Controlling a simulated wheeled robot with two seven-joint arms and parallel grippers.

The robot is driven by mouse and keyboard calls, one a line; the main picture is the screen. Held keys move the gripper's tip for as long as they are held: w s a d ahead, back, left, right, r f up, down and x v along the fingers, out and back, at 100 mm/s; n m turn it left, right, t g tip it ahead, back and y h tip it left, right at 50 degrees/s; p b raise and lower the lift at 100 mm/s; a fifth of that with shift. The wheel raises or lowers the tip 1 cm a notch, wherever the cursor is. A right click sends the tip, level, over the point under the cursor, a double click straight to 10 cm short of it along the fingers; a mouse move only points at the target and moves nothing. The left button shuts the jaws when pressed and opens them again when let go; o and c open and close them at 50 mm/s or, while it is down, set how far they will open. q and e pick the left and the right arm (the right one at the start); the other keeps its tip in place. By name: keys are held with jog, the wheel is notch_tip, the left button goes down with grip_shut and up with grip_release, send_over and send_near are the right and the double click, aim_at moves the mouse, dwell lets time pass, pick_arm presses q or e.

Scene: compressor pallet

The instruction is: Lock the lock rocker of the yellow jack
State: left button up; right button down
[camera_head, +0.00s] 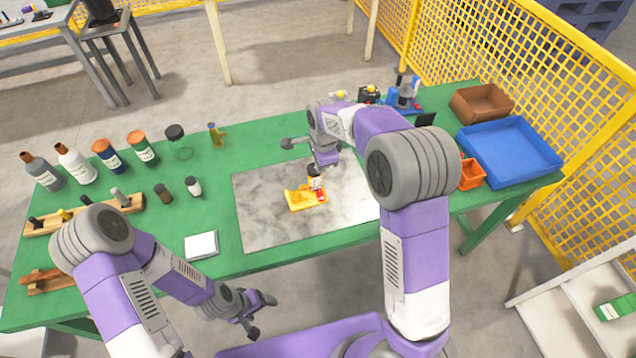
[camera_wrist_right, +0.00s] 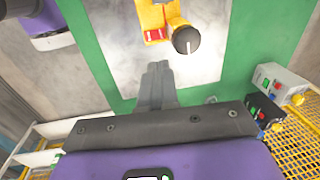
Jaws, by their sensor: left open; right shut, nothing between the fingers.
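The yellow jack (camera_head: 303,200) sits on a grey metal plate (camera_head: 262,215) on the green table. It also shows at the top of the right wrist view (camera_wrist_right: 153,14), with a red rocker (camera_wrist_right: 153,34) and a round black knob (camera_wrist_right: 186,40) beside it. I cannot tell the rocker's position. My right gripper (camera_wrist_right: 158,68) is shut and empty, its fingertips pointing toward the jack with a visible gap before the red rocker. In the head view, the right arm partly hides the plate. My left gripper (camera_head: 262,315) is open and empty, off the table's front edge.
Bottles and jars (camera_head: 75,165) stand on the table's left, near wooden racks and a white box (camera_head: 201,245). A blue tray (camera_head: 510,152), brown bin (camera_head: 482,102) and orange bin (camera_head: 472,174) are at right. Yellow mesh fencing (camera_head: 500,60) stands behind.

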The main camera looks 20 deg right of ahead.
aim_at(317, 191)
pick_arm(q)
notch_tip(317, 191, down, 2)
jog(key=shift+w+f+b, duration=0.1)
jog(key=shift+w+b, duration=0.05)
jog(key=shift+b, duration=0.9)
pick_arm(e)
jog(key=f, duration=0.4)
jog(key=w+f, duration=0.1)
jog(key=f, duration=0.4)
jog(key=w+f, duration=0.1)
jog(key=f, duration=0.4)
jog(key=shift+w+a, duration=0.1)
